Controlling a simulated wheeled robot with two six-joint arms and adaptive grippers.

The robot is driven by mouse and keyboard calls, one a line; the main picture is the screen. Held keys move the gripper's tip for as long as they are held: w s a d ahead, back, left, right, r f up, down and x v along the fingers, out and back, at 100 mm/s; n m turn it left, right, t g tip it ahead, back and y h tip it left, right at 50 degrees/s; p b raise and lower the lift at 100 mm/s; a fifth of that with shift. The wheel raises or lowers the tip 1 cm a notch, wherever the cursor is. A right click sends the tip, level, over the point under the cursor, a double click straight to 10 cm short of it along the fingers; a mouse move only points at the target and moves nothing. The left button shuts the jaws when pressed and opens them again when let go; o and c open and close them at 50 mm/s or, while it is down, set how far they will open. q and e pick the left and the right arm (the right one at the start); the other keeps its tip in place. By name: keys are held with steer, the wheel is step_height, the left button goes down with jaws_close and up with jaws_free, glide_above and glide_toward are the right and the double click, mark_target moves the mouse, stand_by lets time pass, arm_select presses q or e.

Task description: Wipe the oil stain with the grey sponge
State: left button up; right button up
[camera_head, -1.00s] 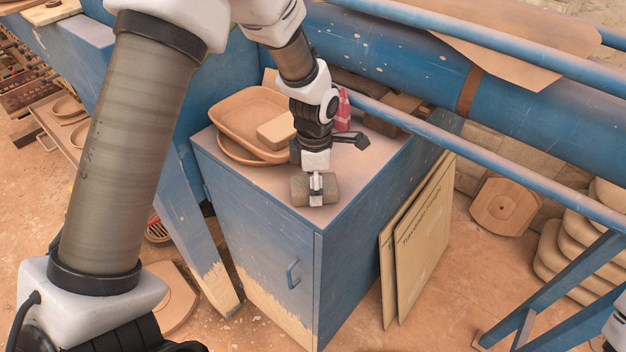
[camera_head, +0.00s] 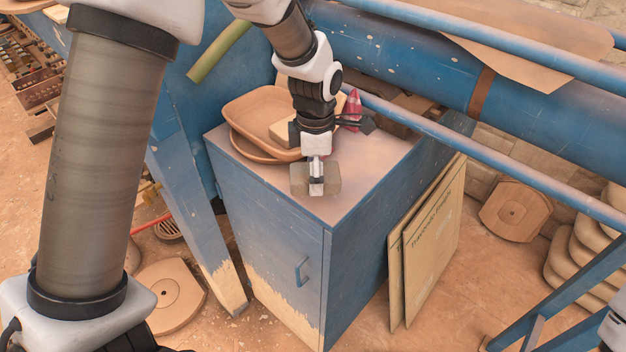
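The grey sponge (camera_head: 331,181) is a grey-brown block at the front of the blue cabinet's top (camera_head: 367,166). My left gripper (camera_head: 316,182) comes down on it from above, with its fingers shut around the block's middle. The sponge is on or just above the surface; I cannot tell whether it touches. I cannot make out an oil stain; it may be hidden under the sponge or gripper. My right gripper is not in view.
A tan tray (camera_head: 240,113) with a pale block (camera_head: 283,128) in it stands behind left on the cabinet. A red bottle-like object (camera_head: 353,108) stands behind the gripper. A blue rail (camera_head: 480,150) passes at the right. Cardboard sheets (camera_head: 432,245) lean against the cabinet's right side.

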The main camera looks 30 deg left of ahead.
arm_select(q)
steer(key=shift+s+a+r, duration=0.1)
steer(key=shift+s+r, duration=0.1)
steer(key=shift+r, duration=0.45)
steer(key=shift+s+r, duration=0.15)
steer(key=shift+r, duration=0.45)
steer(key=shift+w+r, duration=0.15)
steer(key=shift+w, duration=0.1)
steer(key=shift+s, duration=0.15)
